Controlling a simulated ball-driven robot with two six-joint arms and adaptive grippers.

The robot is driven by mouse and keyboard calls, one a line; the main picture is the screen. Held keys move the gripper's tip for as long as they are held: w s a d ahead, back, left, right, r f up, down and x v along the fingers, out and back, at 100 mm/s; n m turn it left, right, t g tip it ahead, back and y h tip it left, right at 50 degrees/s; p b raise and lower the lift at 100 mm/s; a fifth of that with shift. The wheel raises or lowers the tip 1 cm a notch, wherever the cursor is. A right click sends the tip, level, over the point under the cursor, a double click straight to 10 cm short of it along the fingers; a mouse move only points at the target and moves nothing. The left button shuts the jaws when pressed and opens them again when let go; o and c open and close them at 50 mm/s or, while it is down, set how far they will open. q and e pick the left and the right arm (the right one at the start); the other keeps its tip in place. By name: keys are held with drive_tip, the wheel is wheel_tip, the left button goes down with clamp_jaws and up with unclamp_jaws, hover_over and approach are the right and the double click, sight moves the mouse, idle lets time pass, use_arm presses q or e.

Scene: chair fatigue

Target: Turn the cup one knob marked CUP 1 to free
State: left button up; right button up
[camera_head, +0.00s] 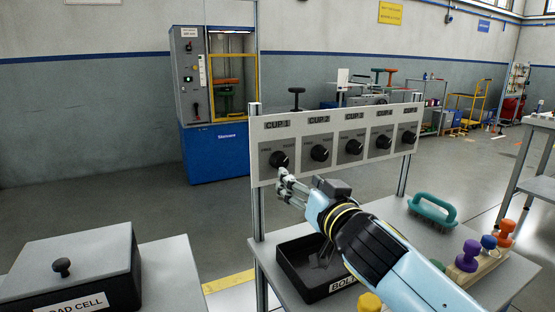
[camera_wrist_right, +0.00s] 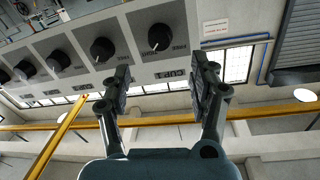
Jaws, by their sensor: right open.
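The CUP 1 knob (camera_head: 279,158) is a round black knob on a grey plate at the left end of the upright panel (camera_head: 257,134). In the right wrist view, turned over, the same knob (camera_wrist_right: 159,37) is the rightmost one, just beyond and between the fingers. Small words stand on both sides of it; I cannot read its setting surely. My right gripper (camera_head: 284,182) is open and empty, just below the knob in the head view; its fingers (camera_wrist_right: 160,82) appear apart from the knob. My left gripper is not in view.
Several like knobs, such as the CUP 2 knob (camera_head: 319,152), run rightward along the panel. Below are a black bolt tray (camera_head: 290,277), a green-handled brush (camera_head: 432,211) and colored knobs in a wooden rack (camera_head: 466,276). A black load cell box (camera_head: 75,262) stands left.

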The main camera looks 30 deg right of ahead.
sight(282, 163)
drive_tip(key=w, duration=0.4)
drive_tip(key=w+d, duration=0.1)
drive_tip(key=w, duration=0.1)
drive_tip(key=shift+w+r+p, duration=0.15)
drive_tip(key=shift+p, duration=0.25)
drive_tip(key=w, duration=0.3)
drive_tip(key=shift+w+d, duration=0.25)
drive_tip(key=shift+w, duration=0.1)
drive_tip(key=c, duration=1.1)
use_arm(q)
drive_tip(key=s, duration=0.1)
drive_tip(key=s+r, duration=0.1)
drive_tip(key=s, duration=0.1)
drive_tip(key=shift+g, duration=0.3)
use_arm(e)
drive_tip(key=shift+c, duration=0.2)
